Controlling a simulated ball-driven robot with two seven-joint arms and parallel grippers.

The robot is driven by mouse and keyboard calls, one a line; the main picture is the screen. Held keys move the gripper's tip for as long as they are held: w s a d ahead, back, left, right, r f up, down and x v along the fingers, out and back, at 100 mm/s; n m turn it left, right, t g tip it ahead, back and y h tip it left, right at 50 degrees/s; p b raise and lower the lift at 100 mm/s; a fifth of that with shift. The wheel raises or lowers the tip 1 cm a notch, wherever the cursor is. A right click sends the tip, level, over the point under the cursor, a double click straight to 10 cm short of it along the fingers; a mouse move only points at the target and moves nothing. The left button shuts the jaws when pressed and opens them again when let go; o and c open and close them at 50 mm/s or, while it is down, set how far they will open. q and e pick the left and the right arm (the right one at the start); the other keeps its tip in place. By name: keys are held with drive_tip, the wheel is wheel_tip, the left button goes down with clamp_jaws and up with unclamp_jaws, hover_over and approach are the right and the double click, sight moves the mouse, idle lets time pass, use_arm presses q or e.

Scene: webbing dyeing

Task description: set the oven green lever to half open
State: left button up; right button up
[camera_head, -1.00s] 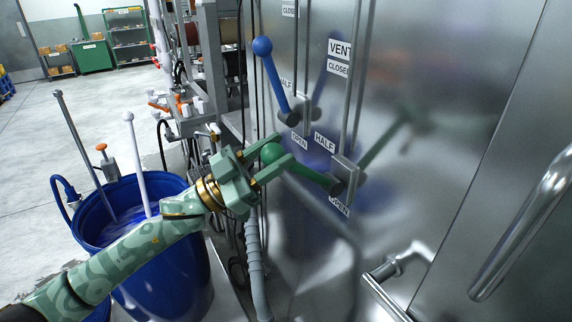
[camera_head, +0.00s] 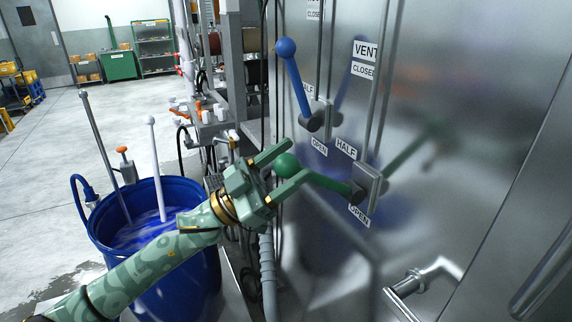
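The green lever (camera_head: 325,182) sticks out to the left from its pivot plate on the steel oven front, slightly rising to its ball knob (camera_head: 287,164). The HALF label (camera_head: 346,148) is above its pivot and the OPEN label (camera_head: 359,215) below. The lever points left, between the two. My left gripper (camera_head: 289,166) reaches in from the lower left. My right gripper is not in view.
A blue lever (camera_head: 298,84) stands nearly upright, up and left of the green one. A VENT label and a metal door handle (camera_head: 425,278) are on the steel front. A blue barrel (camera_head: 104,248) with rods in it stands at the left. Open floor lies beyond.

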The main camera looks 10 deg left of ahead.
use_arm(q)
drive_tip(key=b+v, duration=0.3)
drive_tip(key=v, duration=1.3)
drive_tip(key=shift+b, duration=0.35)
drive_tip(key=shift+s+a+f, duration=0.1)
drive_tip(key=shift+a+f, duration=0.05)
